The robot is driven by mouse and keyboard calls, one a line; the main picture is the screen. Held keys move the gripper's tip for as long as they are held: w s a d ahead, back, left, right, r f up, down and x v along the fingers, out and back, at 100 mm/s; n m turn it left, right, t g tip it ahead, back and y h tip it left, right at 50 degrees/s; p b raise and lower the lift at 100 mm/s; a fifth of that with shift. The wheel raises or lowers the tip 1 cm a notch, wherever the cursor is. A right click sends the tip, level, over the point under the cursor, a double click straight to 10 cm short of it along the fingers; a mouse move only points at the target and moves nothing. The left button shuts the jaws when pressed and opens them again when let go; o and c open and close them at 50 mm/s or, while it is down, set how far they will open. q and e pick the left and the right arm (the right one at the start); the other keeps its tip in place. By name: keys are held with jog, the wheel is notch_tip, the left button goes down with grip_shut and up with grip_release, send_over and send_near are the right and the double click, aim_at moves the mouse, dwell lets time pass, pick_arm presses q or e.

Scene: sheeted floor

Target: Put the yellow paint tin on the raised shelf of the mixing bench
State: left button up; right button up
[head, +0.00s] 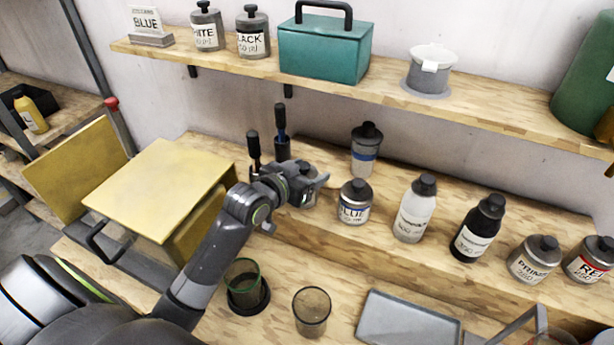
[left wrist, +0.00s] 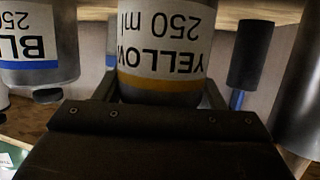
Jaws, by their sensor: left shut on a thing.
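My left gripper (head: 312,182) is over the bench's raised shelf (head: 345,238). It is shut on the yellow paint tin, whose label reading "YELLOW 250 ml" fills the middle of the left wrist view (left wrist: 165,45), upside down there. In the head view the tin (head: 308,199) is mostly hidden by the gripper. The blue tin (head: 355,203) stands on the shelf just right of it, with a gap; it also shows in the left wrist view (left wrist: 38,45). I cannot tell if the yellow tin's base touches the shelf. My right gripper is not in view.
Dark-handled tools (head: 282,130) stand close behind my gripper. A white bottle (head: 415,210), a black bottle (head: 478,228) and more tins line the shelf to the right. Two cups (head: 311,311) and a grey tray (head: 405,318) are on the lower bench. A wall shelf (head: 390,92) runs above.

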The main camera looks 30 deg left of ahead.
pick_arm(q)
jog(key=shift+r, duration=0.15)
jog(key=o, duration=1.2)
jog(key=shift+f, duration=0.25)
jog(key=shift+r, duration=0.1)
jog(key=shift+s+r, duration=0.1)
jog(key=shift+r, duration=0.05)
jog(key=shift+s+a, duration=0.1)
jog(key=shift+s, duration=0.25)
jog(key=b+v, duration=0.1)
jog(key=v, duration=1)
jog(key=shift+s+r, duration=0.1)
jog(key=shift+r, duration=0.05)
